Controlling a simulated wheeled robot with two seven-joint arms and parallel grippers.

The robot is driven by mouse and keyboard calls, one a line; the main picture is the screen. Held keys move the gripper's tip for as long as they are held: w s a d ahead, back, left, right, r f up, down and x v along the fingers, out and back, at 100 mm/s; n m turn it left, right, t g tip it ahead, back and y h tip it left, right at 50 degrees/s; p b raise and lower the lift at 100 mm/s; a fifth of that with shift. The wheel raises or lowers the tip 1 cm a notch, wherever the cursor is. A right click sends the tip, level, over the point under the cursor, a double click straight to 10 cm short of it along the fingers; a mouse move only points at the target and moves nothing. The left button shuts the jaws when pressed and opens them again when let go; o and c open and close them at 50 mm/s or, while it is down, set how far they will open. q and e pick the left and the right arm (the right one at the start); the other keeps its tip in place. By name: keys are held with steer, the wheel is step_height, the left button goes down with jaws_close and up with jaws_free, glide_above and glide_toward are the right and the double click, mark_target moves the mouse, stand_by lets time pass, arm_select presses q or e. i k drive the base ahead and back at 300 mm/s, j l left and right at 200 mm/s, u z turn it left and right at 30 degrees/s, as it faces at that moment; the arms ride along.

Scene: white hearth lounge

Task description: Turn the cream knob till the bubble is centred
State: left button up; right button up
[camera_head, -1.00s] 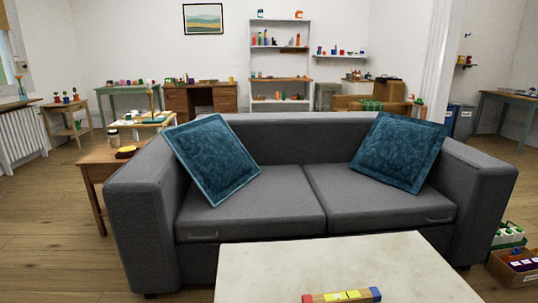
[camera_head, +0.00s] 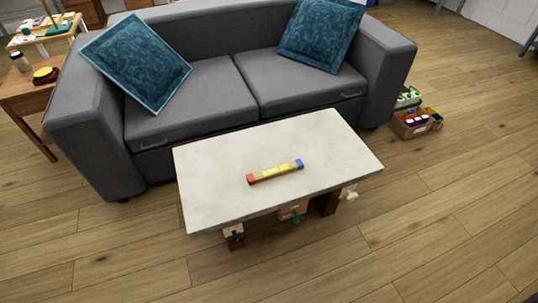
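A spirit level (camera_head: 275,172) with a red left end, a blue right end and a yellow middle lies on the pale coffee table (camera_head: 225,185). Its bubble is too small to make out. Under the table's near edge are several knob-like fittings. A cream one (camera_head: 348,192) is at the right, a green one (camera_head: 297,215) in the middle, and a dark one (camera_head: 234,238) on a light block at the left. Neither of my grippers is in view.
A grey sofa (camera_head: 200,92) with two blue cushions stands close behind the table. A wooden side table (camera_head: 30,98) is at the left. A box of small items (camera_head: 417,123) sits on the floor at the right. The wooden floor in front is clear.

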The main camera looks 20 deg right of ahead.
mark_target(351, 197)
steer(key=z, duration=1.45)
